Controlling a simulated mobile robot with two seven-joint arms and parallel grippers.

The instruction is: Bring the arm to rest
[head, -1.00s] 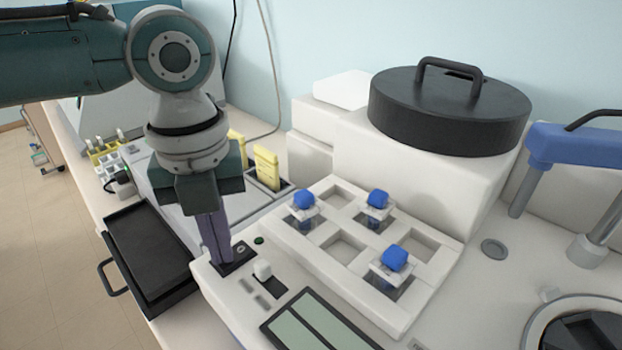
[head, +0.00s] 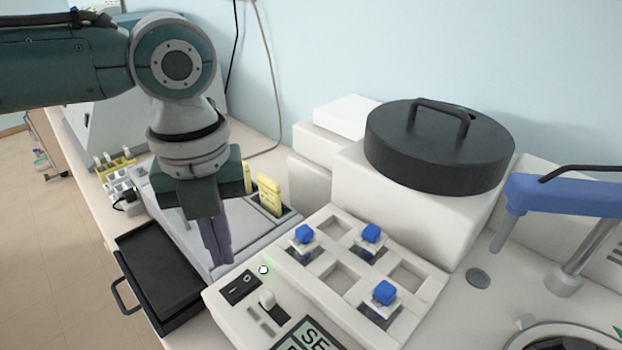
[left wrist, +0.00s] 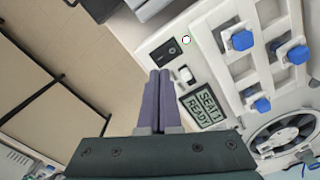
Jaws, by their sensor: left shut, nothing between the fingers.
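My left gripper (head: 217,260) is shut and empty, with its purple fingers pointing down. In the head view the fingertips hang behind and left of the black rocker switch (head: 240,287) on the white machine, apart from it. In the left wrist view the closed fingers (left wrist: 158,75) show beside the lit display (left wrist: 203,106), which reads "SEAT 1 READY". The switch (left wrist: 172,48) is beyond the fingertips there. My right gripper is not in view.
The white machine has a rack (head: 405,268) with three blue-capped pieces (head: 371,233) and some empty slots. A black lidded drum (head: 440,150) stands behind. A black open drawer (head: 165,272) lies left. A blue-armed device (head: 560,195) is at right.

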